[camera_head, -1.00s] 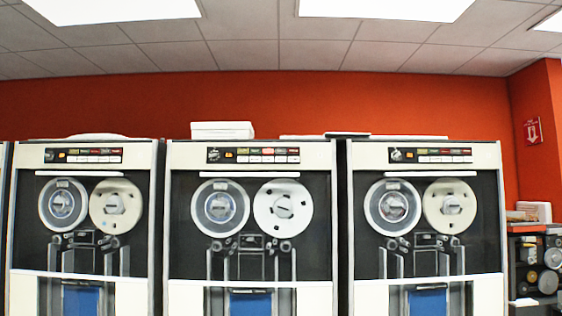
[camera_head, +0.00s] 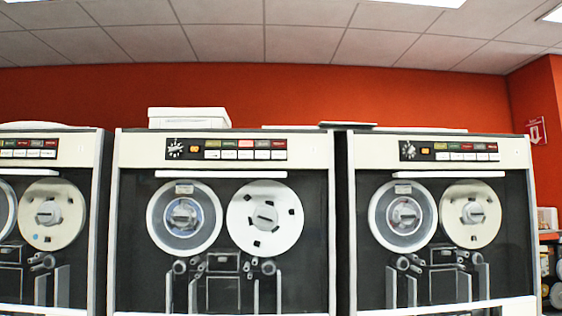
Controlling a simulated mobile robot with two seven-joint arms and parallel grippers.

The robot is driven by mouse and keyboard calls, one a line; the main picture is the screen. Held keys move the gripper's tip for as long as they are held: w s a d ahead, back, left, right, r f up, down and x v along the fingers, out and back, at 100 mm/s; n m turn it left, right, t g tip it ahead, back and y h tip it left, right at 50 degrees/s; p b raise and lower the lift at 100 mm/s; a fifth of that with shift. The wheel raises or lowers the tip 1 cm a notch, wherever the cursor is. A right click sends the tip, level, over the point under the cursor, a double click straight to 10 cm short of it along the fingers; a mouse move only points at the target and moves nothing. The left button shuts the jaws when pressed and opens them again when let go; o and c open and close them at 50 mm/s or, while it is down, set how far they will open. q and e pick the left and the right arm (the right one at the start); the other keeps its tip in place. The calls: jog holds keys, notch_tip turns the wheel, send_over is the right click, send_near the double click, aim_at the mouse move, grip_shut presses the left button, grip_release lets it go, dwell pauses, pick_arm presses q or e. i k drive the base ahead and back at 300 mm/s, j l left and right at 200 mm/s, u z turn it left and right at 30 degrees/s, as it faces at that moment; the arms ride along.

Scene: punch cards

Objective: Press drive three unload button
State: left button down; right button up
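Three tape drives stand side by side across the view. The left drive (camera_head: 97,170) is cut off by the left edge. The middle drive (camera_head: 130,148) shows whole across its top, with two reels behind its window. The right drive (camera_head: 515,155) stands to its right with two reels of its own. Each has a button panel along its top; the middle panel (camera_head: 226,149) has one button lit pink-red, and the right panel (camera_head: 449,151) has a dial and a row of small buttons. Labels are too small to read, so I cannot tell which is the unload button. Neither gripper shows.
A white box (camera_head: 188,117) lies on top of the middle drive, and flat items (camera_head: 348,125) lie near the gap before the right drive. A shelf with reels (camera_head: 550,260) stands at the far right. An orange wall (camera_head: 300,95) closes the back.

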aim_at(258, 155)
jog(key=i+j+z, duration=0.15)
jog(key=i, duration=0.35)
jog(key=i+j+z, duration=0.15)
jog(key=i, duration=0.35)
